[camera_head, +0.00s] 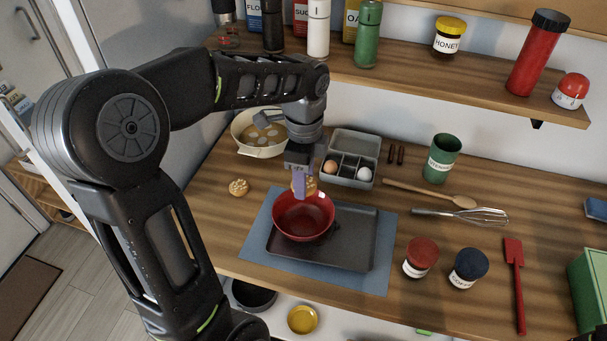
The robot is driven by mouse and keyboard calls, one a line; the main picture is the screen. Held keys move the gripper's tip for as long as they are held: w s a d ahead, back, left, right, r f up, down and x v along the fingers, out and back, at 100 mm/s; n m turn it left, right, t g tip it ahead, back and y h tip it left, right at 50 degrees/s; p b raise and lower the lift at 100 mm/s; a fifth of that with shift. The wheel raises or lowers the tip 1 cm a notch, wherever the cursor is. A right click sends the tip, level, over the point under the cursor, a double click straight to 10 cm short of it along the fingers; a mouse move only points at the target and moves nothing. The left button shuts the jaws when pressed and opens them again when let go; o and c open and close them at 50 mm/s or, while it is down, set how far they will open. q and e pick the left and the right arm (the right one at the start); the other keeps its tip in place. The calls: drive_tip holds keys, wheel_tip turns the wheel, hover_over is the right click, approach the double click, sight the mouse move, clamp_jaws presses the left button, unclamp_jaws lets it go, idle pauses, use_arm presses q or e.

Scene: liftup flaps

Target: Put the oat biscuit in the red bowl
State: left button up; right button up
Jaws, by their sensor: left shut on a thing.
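The red bowl (301,222) stands on the left part of a dark baking tray (350,246), which lies on a blue mat (381,271). My left gripper (302,185) points down over the far side of the bowl. It is shut on an oat biscuit (310,186), held at about the bowl's far rim; its fingers hide part of the biscuit. Another round, knobbly biscuit (239,187) lies on the wooden counter to the left of the bowl. My right gripper is not in view.
Behind are a cream pan (252,140) and a grey egg box (348,180) with its lid open. To the right are a wooden spoon (432,194), a whisk (461,215), two lidded jars and a red spatula (514,275). A shelf (408,78) overhangs the back.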

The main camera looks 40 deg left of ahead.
use_arm(q)
drive_tip(key=shift+w, duration=0.15)
drive_tip(key=shift+s+a, duration=0.2)
drive_tip(key=shift+a, duration=0.05)
drive_tip(key=shift+w+d+f, duration=0.1)
drive_tip(key=shift+d, duration=0.1)
drive_tip(key=shift+a+f+b, duration=0.1)
drive_tip(key=shift+f+b, duration=0.35)
drive_tip(key=shift+b, duration=0.05)
drive_tip(key=b, duration=0.8)
hover_over(303, 225)
wheel_tip(303, 225, down, 10)
drive_tip(key=shift+r, duration=0.1)
drive_tip(key=o, duration=1.4)
drive_tip(key=shift+r, duration=0.1)
